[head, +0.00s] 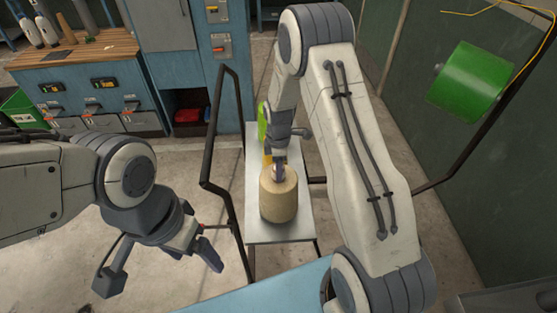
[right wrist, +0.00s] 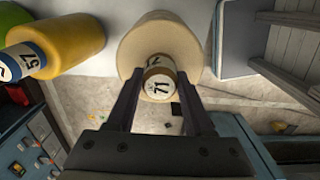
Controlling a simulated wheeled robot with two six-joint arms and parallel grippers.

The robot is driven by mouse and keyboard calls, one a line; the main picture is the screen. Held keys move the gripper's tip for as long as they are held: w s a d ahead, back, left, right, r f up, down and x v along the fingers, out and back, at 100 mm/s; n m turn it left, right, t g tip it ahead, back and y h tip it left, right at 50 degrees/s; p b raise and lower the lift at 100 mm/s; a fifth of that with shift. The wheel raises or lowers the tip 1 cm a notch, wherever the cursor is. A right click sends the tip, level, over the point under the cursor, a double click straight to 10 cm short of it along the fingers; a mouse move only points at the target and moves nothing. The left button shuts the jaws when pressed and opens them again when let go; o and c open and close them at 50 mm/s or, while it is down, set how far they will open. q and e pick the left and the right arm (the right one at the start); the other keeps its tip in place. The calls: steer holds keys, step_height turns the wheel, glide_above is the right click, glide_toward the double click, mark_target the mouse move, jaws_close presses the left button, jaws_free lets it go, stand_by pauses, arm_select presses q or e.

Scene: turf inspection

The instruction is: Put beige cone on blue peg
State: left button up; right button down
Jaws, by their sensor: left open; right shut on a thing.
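The beige cone (head: 279,201) is a wide spool with a narrow tube labelled 71; it also shows in the right wrist view (right wrist: 150,38). My right gripper (head: 278,172) is shut on the cone's tube from above, its two fingers either side of the label in the right wrist view. The cone appears over the pale narrow table (head: 254,223); I cannot tell whether it touches it. My left gripper (head: 217,246) is open and empty, left of the table and over the floor. I cannot make out a blue peg in either view.
A black tube frame (head: 208,150) stands left of the table. A large green spool (head: 472,82) is at the right. Blue cabinets stand behind.

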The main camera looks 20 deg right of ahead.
steer(key=shift+w+f, duration=0.1)
steer(key=shift+f, duration=0.55)
steer(key=shift+c, duration=1.4)
jaws_free()
